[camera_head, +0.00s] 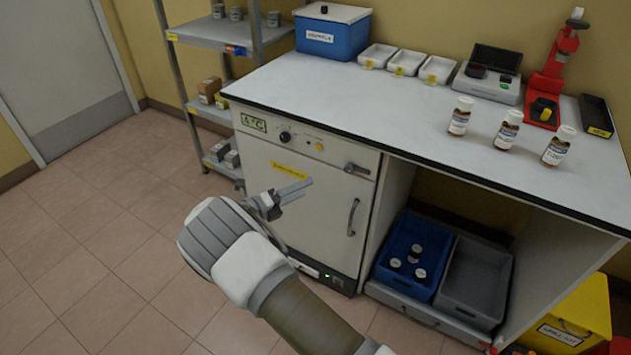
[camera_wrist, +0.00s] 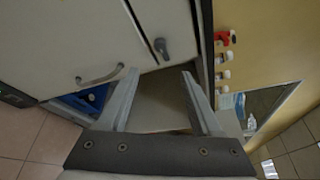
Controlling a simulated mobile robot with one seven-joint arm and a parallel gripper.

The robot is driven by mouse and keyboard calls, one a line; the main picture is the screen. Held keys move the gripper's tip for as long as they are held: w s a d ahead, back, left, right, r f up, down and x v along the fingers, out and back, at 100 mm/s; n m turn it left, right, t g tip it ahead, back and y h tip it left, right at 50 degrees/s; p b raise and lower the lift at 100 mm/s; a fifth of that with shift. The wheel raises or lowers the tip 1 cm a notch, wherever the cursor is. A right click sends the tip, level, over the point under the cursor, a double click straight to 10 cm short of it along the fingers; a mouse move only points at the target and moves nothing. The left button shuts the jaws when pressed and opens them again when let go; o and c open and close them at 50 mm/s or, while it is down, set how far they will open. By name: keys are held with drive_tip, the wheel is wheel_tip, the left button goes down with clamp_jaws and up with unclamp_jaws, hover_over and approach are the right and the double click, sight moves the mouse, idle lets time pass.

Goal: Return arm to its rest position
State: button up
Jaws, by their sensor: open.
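My gripper (camera_head: 290,191) is in front of the white cabinet (camera_head: 320,211) under the bench, left of its handle. My arm reaches up from the bottom of the head view. In the wrist view my gripper (camera_wrist: 160,80) shows its two fingers spread apart with nothing between them. The cabinet door (camera_wrist: 75,40) with its curved handle shows beyond the fingers, and the door looks shut. From these views I cannot tell the exact gap between gripper and cabinet.
Several brown bottles (camera_head: 507,130) stand on the white bench top (camera_head: 370,105). A yellow bin (camera_head: 575,315) is at right. A metal shelf (camera_head: 215,32) stands left. The tiled floor at left is clear.

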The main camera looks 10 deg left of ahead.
drive_tip(key=shift+s+a+r, duration=0.1)
drive_tip(key=shift+s+a, duration=0.4)
drive_tip(key=shift+s, duration=0.05)
drive_tip(key=s+d+r+m+g+y, duration=0.1)
drive_tip(key=s+d+r+m+g, duration=0.15)
drive_tip(key=d+r+m, duration=0.45)
drive_tip(key=s+d+r+m+g+y, duration=0.15)
drive_tip(key=d+r+m+g, duration=0.25)
drive_tip(key=d+r+m, duration=0.4)
drive_tip(key=s+d+r+m+g+y, duration=0.1)
drive_tip(key=s+d+r+m+g, duration=0.25)
drive_tip(key=d+m, duration=0.4)
drive_tip(key=s+d+r+m+t+y, duration=0.1)
drive_tip(key=s+d+r+m+y, duration=0.15)
drive_tip(key=s+m, duration=0.45)
drive_tip(key=s+d+r+m+t+y, duration=0.1)
drive_tip(key=s+d+r+m+y, duration=0.2)
drive_tip(key=s+m, duration=0.45)
drive_tip(key=s+d+r+m+t+y, duration=0.1)
drive_tip(key=s+d+r+m+y, duration=0.2)
drive_tip(key=s, duration=0.6)
wheel_tip(320, 180, up, 12)
drive_tip(key=m+h+p, duration=0.1)
drive_tip(key=p, duration=1.1)
drive_tip(key=shift+d+r, duration=0.25)
drive_tip(key=shift+d, duration=0.1)
